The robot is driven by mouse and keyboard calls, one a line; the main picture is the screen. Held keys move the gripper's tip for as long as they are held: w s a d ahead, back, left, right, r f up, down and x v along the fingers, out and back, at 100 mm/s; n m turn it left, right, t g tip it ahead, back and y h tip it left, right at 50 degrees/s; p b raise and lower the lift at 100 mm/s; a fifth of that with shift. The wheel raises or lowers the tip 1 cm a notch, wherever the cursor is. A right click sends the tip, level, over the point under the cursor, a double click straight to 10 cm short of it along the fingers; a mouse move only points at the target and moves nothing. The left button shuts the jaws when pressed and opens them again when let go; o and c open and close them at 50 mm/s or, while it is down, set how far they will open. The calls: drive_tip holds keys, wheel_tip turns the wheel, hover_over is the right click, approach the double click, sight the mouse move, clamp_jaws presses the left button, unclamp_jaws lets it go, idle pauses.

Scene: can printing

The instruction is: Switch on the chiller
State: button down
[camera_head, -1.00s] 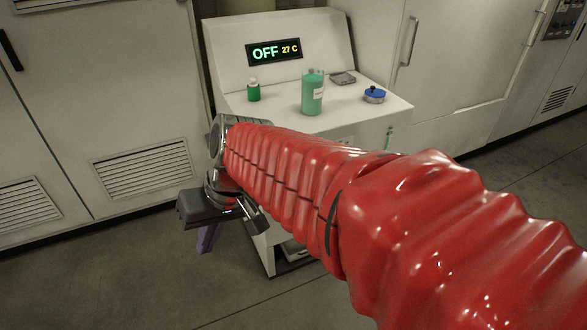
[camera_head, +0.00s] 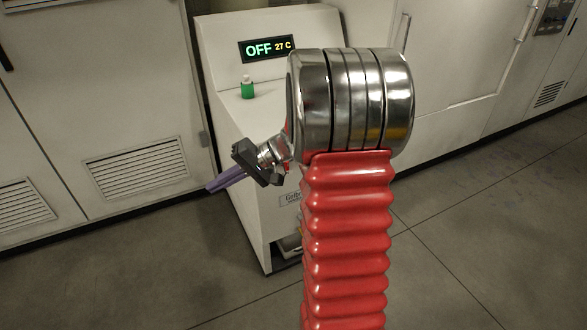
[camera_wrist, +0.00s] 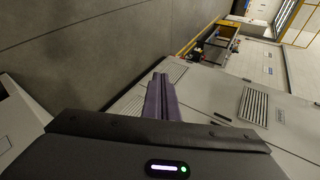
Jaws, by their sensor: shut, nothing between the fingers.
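The chiller (camera_head: 236,124) is a white cabinet with a sloped back panel. Its display (camera_head: 266,48) reads "OFF 27 C". My gripper (camera_head: 212,187) has purple fingers, pressed together and empty, pointing down-left in front of the chiller's left side, apart from it. In the wrist view the fingers (camera_wrist: 160,98) are side by side and point towards the floor and cabinets. A pale corner at the left of the wrist view may be the chiller.
Tall white cabinets with vents (camera_head: 137,165) line the wall on both sides. The grey floor (camera_head: 470,230) is clear at right. A yellow-framed rack (camera_wrist: 212,42) shows far off in the wrist view.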

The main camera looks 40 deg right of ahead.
drive_tip(key=w+d+f+m+t, duration=0.2)
drive_tip(key=d, duration=0.4)
drive_tip(key=w+d+f+m+t, duration=0.1)
drive_tip(key=w+d+f+t, duration=0.15)
drive_tip(key=d, duration=0.25)
drive_tip(key=m+t+h, duration=0.5)
approach(286, 165)
drive_tip(key=a+r, duration=0.4)
drive_tip(key=a, duration=0.2)
drive_tip(key=s+d+f+m+h, duration=0.1)
drive_tip(key=s+d+f+h, duration=0.1)
drive_tip(key=d, duration=0.3)
drive_tip(key=s+d+f+m+t+h, duration=0.1)
drive_tip(key=s+d+f+m+h, duration=0.1)
drive_tip(key=d+f, duration=0.3)
drive_tip(key=shift+s+h, duration=0.3)
drive_tip(key=shift+h, duration=0.3)
drive_tip(key=shift+w, duration=0.1)
drive_tip(key=w+a, duration=0.3)
drive_tip(key=w, duration=0.8)
drive_tip(key=shift+a, duration=0.3)
